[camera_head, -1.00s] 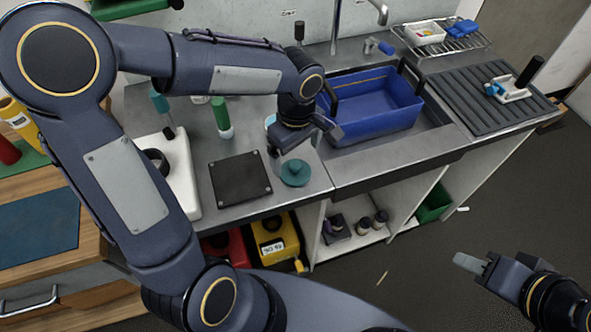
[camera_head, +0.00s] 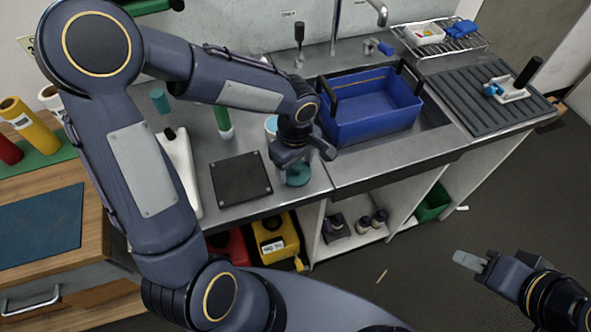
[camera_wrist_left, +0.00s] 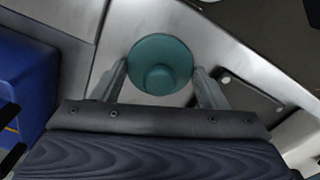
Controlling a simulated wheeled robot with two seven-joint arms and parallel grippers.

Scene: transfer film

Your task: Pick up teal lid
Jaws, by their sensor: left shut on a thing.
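The teal lid (camera_head: 297,177) is round with a raised knob and lies near the front edge of the steel counter, left of the sink. In the left wrist view the lid (camera_wrist_left: 160,62) is between the two fingers. My left gripper (camera_head: 297,168) is over the lid from above and shut on it; its fingers and palm hide part of the lid in the head view. My right gripper (camera_head: 470,261) is over the floor at the lower right, away from the counter; a pale block-like tip shows there, and I cannot tell its opening.
A black square plate (camera_head: 241,179) lies just left of the lid. A blue tub (camera_head: 372,113) stands in the sink to the right. A green-capped bottle (camera_head: 224,122) and a white container (camera_head: 181,165) stand further left. The counter's front edge (camera_head: 318,192) is close.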

